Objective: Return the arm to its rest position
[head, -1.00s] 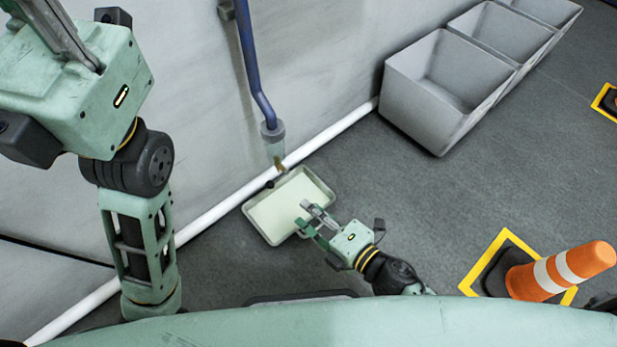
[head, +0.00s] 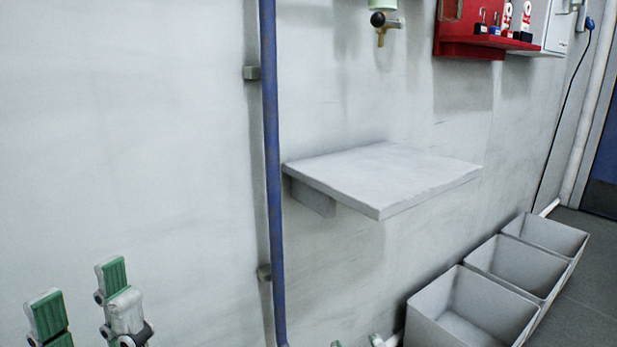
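My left gripper (head: 77,280) shows at the lower left of the head view. Its two green-padded fingers point up and stand apart with nothing between them, so it is open. My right gripper (head: 356,343) shows only as two small fingertips at the bottom edge, apart from each other. The rest of it and both arms are out of the picture.
A blue pipe (head: 271,170) runs down the pale wall. A grey shelf (head: 385,175) juts out right of it. Grey bins (head: 470,305) stand in a row on the floor at the lower right. A red board (head: 475,38) and a tap (head: 384,25) are above.

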